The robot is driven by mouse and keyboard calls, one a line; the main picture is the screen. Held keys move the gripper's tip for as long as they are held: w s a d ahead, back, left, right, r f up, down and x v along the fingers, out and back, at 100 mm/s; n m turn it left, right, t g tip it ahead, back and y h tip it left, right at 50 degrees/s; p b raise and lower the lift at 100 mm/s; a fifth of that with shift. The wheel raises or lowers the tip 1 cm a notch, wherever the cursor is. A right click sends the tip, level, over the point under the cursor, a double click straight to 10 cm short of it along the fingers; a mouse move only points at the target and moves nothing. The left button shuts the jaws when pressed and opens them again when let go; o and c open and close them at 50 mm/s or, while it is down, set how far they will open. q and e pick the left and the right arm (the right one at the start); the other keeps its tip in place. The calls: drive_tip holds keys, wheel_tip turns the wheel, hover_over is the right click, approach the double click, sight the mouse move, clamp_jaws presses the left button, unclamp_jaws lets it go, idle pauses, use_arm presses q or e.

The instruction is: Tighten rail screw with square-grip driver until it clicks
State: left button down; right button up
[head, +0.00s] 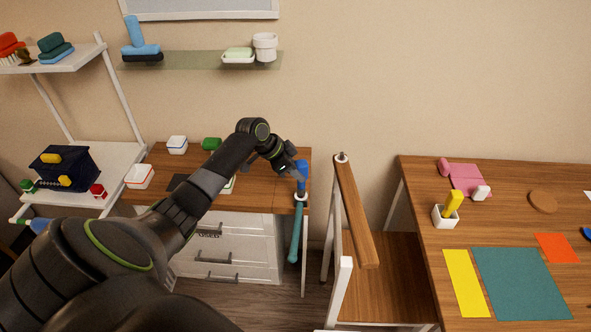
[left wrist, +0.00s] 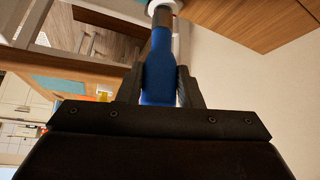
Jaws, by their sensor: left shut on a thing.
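My left gripper (head: 298,172) is shut on the blue handle of the driver (head: 303,169) beside the right edge of the brown desk. In the left wrist view, the blue handle (left wrist: 158,75) sits between the two dark fingers (left wrist: 160,92). Its dark shaft points away to a white ring-like piece (left wrist: 165,7) at the desk edge; whether the tip is inside it I cannot tell. The wooden rail (head: 357,212) slopes toward me on white posts, right of the gripper. A small round fitting (head: 342,157), perhaps the screw, tops its far end. My right gripper is out of view.
A teal long-handled item (head: 295,235) hangs below the driver at the desk (head: 262,190) side. White drawers (head: 225,250) stand under the desk. The right table (head: 425,205) holds a white cup and coloured mats. A gap separates desk and rail.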

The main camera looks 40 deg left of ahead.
use_arm(q)
drive_tip(key=shift+f+b, duration=0.35)
drive_tip(key=shift+f, duration=0.25)
drive_tip(key=c, duration=0.9)
unclamp_jaws()
drive_tip(key=shift+r, duration=0.1)
drive_tip(key=b+v, duration=0.2)
drive_tip(key=v, duration=1.5)
drive_tip(key=shift+s+a, duration=0.1)
drive_tip(key=shift+s, duration=0.1)
